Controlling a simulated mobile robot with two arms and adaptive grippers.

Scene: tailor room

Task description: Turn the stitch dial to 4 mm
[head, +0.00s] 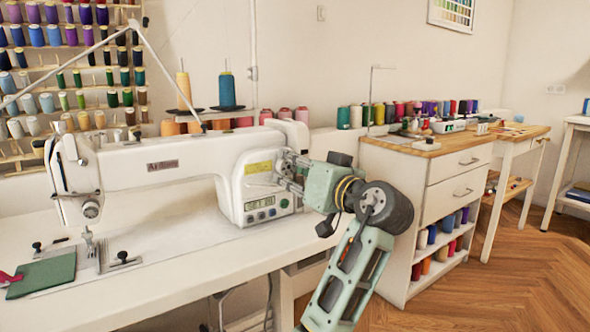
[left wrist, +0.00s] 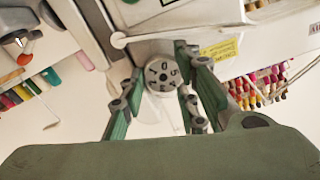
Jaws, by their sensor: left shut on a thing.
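The white sewing machine (head: 180,165) stands on its table. The stitch dial (left wrist: 162,73), a round light-grey knob with dark numerals, shows between my fingers in the left wrist view. The numerals are too small to read the setting surely. My left gripper (head: 287,170) reaches to the machine's right end, and its fingers hide the dial in the head view. My right gripper is in neither view.
A small display panel with buttons (head: 260,209) is just below the gripper. Thread cones stand behind the machine. Green cloth (head: 42,276) lies on the table (head: 150,295) at left. A wooden-topped cabinet (head: 440,145) stands at right, with open floor before it.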

